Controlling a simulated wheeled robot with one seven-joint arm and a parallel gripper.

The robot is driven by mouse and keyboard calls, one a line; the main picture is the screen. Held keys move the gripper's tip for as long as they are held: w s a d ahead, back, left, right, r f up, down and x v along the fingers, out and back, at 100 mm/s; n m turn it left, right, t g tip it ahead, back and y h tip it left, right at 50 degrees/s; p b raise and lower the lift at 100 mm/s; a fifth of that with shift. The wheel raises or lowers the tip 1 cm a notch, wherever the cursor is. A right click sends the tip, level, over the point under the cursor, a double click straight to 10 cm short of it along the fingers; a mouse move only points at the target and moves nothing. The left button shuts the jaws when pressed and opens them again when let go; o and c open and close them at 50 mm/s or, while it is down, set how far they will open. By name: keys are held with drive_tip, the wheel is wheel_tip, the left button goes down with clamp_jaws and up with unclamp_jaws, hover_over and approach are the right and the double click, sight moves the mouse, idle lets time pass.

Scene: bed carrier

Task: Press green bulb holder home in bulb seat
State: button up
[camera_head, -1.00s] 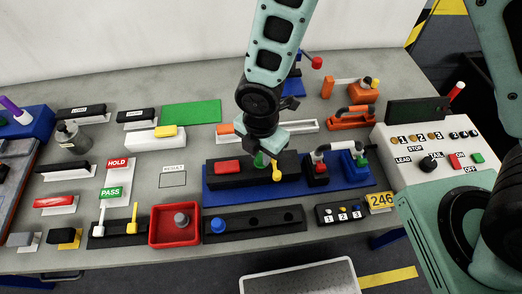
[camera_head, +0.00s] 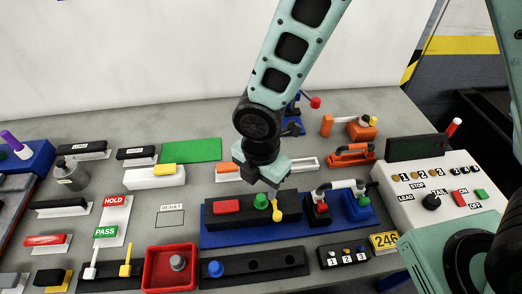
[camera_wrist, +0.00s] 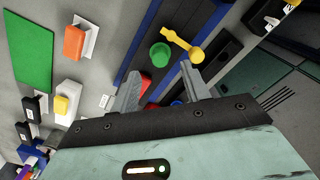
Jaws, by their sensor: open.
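The green bulb holder (camera_head: 261,201) stands upright in the black block (camera_head: 236,220) on the blue base. Its lower end and the seat opening are hidden, so I cannot tell how deep it sits. A yellow lever (camera_head: 278,210) is just right of it. My gripper (camera_head: 260,184) is above the block, apart from the holder. In the wrist view, my open, empty gripper (camera_wrist: 165,76) has its two fingers spread, with the green holder (camera_wrist: 160,54) beyond the tips and the yellow lever (camera_wrist: 184,45) beside it.
A red block (camera_head: 226,206) lies left of the holder on the black block. Black and blue plugs with a grey handle (camera_head: 338,185) stand to the right. A red tray (camera_head: 151,270) and a black strip with a blue knob (camera_head: 215,269) are in front.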

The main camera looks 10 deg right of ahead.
sight(261, 196)
wheel_tip(261, 196, up, 13)
idle(0.3)
drive_tip(key=shift+f, duration=0.25)
drive_tip(key=c, duration=0.9)
drive_tip(key=shift+n, duration=0.8)
wheel_tip(261, 196, down, 8)
drive_tip(key=p, duration=0.5)
drive_tip(key=shift+f, duration=0.1)
clamp_jaws()
drive_tip(key=shift+f, duration=0.65)
wheel_tip(261, 196, down, 6)
drive_tip(key=b, duration=0.5)
drive_tip(key=shift+r, duration=0.25)
